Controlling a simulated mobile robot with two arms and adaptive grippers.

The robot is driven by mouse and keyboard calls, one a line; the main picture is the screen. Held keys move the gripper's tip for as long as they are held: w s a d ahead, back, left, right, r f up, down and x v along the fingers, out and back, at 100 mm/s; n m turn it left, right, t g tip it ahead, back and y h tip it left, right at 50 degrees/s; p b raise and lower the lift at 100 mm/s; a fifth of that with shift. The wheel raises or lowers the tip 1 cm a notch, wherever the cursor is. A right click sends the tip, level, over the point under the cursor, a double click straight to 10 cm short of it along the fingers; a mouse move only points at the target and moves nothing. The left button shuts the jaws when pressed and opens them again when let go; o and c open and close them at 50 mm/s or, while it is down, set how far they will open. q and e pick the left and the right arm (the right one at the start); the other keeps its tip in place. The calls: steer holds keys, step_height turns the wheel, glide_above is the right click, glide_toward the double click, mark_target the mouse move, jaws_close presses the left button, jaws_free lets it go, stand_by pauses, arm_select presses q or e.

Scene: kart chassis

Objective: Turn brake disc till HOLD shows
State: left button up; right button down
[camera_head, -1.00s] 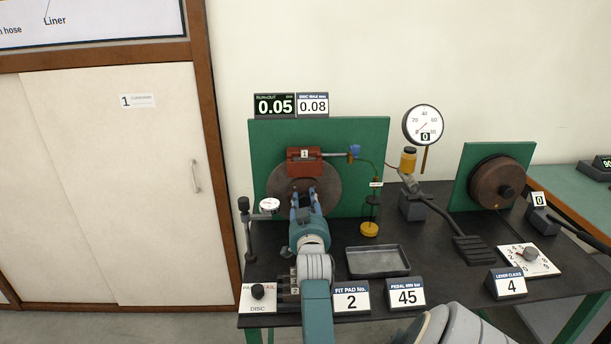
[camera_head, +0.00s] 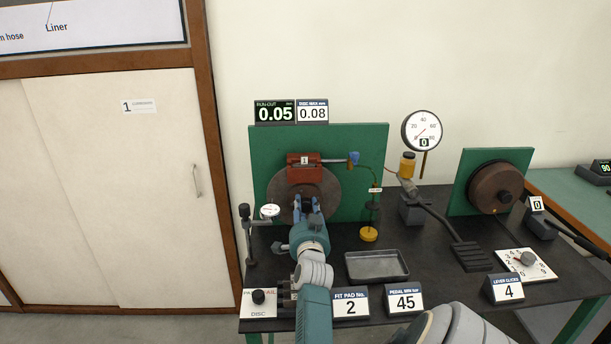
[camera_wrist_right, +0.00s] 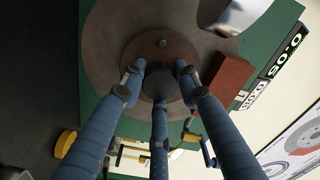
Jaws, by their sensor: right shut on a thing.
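The brown brake disc (camera_head: 328,190) stands upright in front of a green panel, partly hidden by my right gripper (camera_head: 307,204). A red caliper marked 1 (camera_head: 304,166) sits over its top. In the right wrist view, the blue fingers of my right gripper (camera_wrist_right: 160,80) are closed around the dark round hub at the centre of the disc (camera_wrist_right: 118,50). The run-out display (camera_head: 274,112) reads 0.05; the sign beside it (camera_head: 312,111) reads 0.08. I see no HOLD on the display. A dial gauge (camera_head: 269,211) stands at the disc's left edge. My left gripper is not in view.
A white DISC box with a black knob (camera_head: 258,297) is at the table's front left. An empty tray (camera_head: 377,265), number signs (camera_head: 351,303), a pedal (camera_head: 470,255) and a second drum (camera_head: 496,187) are to the right. A yellow weight (camera_head: 368,234) stands close right.

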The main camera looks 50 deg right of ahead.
steer(key=shift+a+f, duration=0.1)
steer(key=shift+f, duration=0.15)
steer(key=c, duration=1.3)
jaws_free()
steer(key=shift+o, duration=0.2)
steer(key=shift+w+r, duration=0.1)
